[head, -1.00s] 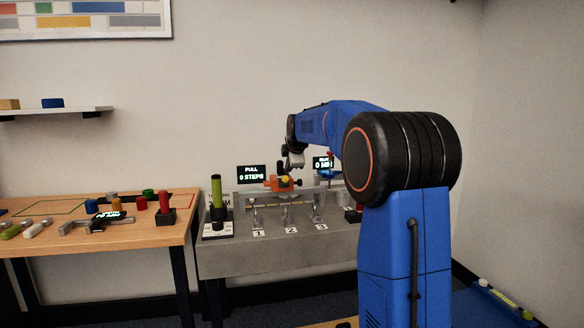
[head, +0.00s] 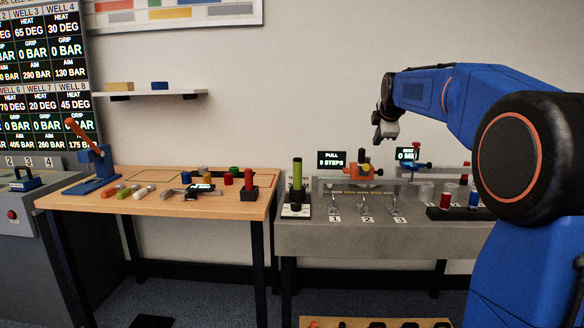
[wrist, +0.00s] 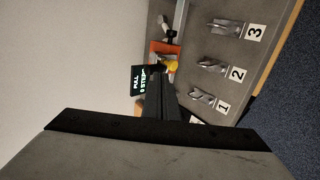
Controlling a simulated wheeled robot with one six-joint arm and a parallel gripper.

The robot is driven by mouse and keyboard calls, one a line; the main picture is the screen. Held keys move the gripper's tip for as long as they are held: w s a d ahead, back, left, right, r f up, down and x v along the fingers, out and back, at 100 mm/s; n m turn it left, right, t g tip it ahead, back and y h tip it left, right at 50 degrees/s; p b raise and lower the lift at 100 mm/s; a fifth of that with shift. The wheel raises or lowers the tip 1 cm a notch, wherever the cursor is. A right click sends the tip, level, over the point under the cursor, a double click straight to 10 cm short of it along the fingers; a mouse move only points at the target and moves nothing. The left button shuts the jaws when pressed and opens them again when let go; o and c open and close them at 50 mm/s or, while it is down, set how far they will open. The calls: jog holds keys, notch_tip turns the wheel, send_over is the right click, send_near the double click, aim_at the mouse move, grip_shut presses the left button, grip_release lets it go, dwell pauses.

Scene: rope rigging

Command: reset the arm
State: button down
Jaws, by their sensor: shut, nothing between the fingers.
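My gripper (head: 386,136) hangs at the end of my blue arm, above the back of the grey rigging bench (head: 300,240), clear of what stands there. Its fingers are shut with nothing between them. In the wrist view my dark gripper (wrist: 165,105) fills the lower part and points towards the bench. An orange device with a yellow knob (head: 364,170) sits below it on a rail, beside a display reading "PULL 0 STEPS" (head: 331,160). They also show in the wrist view, as the orange device (wrist: 163,50) and the display (wrist: 138,82).
Metal hooks numbered 1, 2 and 3 (head: 366,205) line the bench front. A green cylinder (head: 297,174) stands at its left end and a dark spool rack (head: 455,214) at its right. A wooden table (head: 120,206) with several small parts is further left. A shelf (head: 150,94) is on the wall.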

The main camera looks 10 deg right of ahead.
jog(key=s+a+f+m+g+y, duration=0.1)
jog(key=s+a+f+m, duration=0.45)
jog(key=s, duration=0.75)
jog(key=s+a+f+m+g+y, duration=0.1)
jog(key=s+a+f+m, duration=0.1)
jog(key=s+a+f, duration=0.65)
jog(key=s+a+f+m+g, duration=0.1)
jog(key=s+a+f+m, duration=0.1)
jog(key=s+f, duration=0.3)
jog(key=s+a+f+m, duration=0.2)
jog(key=s+f, duration=0.3)
jog(key=s, duration=0.8)
jog(key=s+a+f+m+g, duration=0.1)
jog(key=s+a+f+m, duration=0.1)
jog(key=s+f, duration=0.4)
jog(key=s+m, duration=0.1)
jog(key=s, duration=0.2)
jog(key=shift+g+y, duration=0.3)
jog(key=shift+y, duration=0.1)
jog(key=shift+s+r, duration=0.1)
